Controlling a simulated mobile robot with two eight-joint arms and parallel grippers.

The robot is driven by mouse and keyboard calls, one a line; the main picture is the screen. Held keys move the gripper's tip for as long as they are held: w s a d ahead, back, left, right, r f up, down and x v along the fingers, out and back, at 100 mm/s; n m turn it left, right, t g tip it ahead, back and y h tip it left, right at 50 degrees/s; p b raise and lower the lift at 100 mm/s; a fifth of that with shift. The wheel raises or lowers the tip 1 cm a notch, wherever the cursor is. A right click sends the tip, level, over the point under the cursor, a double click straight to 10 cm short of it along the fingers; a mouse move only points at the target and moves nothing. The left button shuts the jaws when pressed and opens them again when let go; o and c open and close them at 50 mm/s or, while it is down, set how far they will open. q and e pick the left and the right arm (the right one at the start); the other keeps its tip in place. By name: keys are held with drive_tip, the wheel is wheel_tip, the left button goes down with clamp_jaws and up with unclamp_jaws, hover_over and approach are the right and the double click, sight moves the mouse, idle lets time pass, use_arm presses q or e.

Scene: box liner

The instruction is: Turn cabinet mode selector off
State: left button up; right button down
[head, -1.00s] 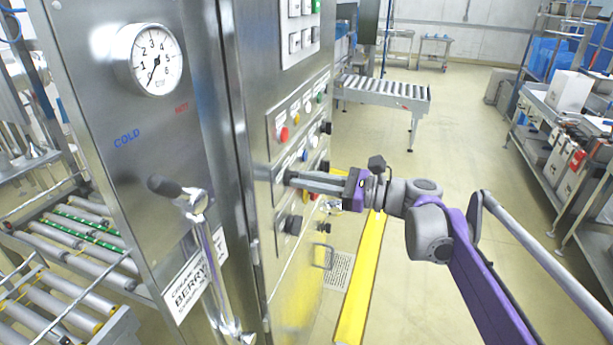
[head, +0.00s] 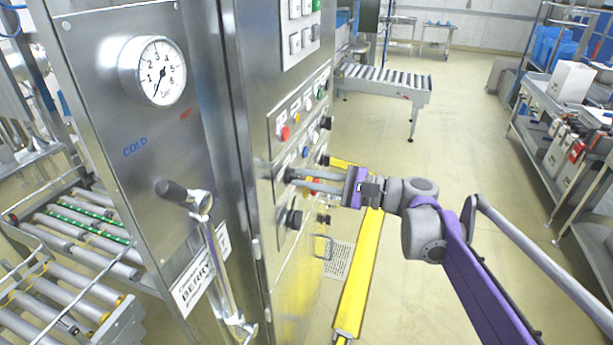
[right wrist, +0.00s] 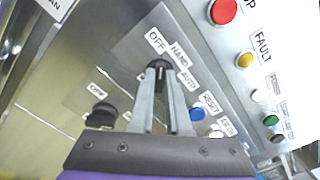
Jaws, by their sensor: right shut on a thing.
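The mode selector (right wrist: 159,72) is a small dark knob on the cabinet's front panel, under labels reading OFF, HAND and AUTO in the right wrist view. My right gripper (right wrist: 158,68) is shut on it, with one grey finger on each side. The fingers hide part of the knob, so its exact pointing is hard to read. My left gripper is not in view.
A second black knob (right wrist: 102,115) sits beside the selector. A red button (right wrist: 223,11), a yellow light (right wrist: 244,60) and a blue button (right wrist: 197,113) are close by. A long lever (head: 209,235) stands out from the cabinet's left face.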

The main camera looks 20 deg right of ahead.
idle(0.3)
drive_tip(key=c, duration=0.9)
unclamp_jaws()
drive_tip(key=b+v, duration=0.1)
drive_tip(key=v, duration=1)
drive_tip(key=shift+a, duration=0.1)
drive_tip(key=s+a+f+n+g+h, duration=0.35)
drive_tip(key=s+a+f, duration=0.2)
drive_tip(key=f, duration=0.35)
drive_tip(key=s+a+f+n+g+h, duration=0.2)
drive_tip(key=s+a+f+n+h, duration=0.25)
drive_tip(key=f, duration=0.45)
drive_tip(key=s+d+f+n+h, duration=0.1)
drive_tip(key=s+f+n+h, duration=0.1)
drive_tip(key=s+f, duration=0.1)
drive_tip(key=s+d+f+n+h, duration=0.1)
drive_tip(key=s+f+n+h, duration=0.1)
drive_tip(key=s+f+n, duration=0.1)
drive_tip(key=s+d+f+n+t+h, duration=0.1)
drive_tip(key=s+f+n+h, duration=0.1)
drive_tip(key=f, duration=0.3)
drive_tip(key=shift+s+d+f+n+h, duration=0.15)
drive_tip(key=shift+s+h, duration=0.1)
drive_tip(key=shift+s, duration=0.15)
drive_tip(key=shift+s+f+n+h, duration=0.15)
drive_tip(key=shift+s+h, duration=0.1)
drive_tip(key=shift+s, duration=0.15)
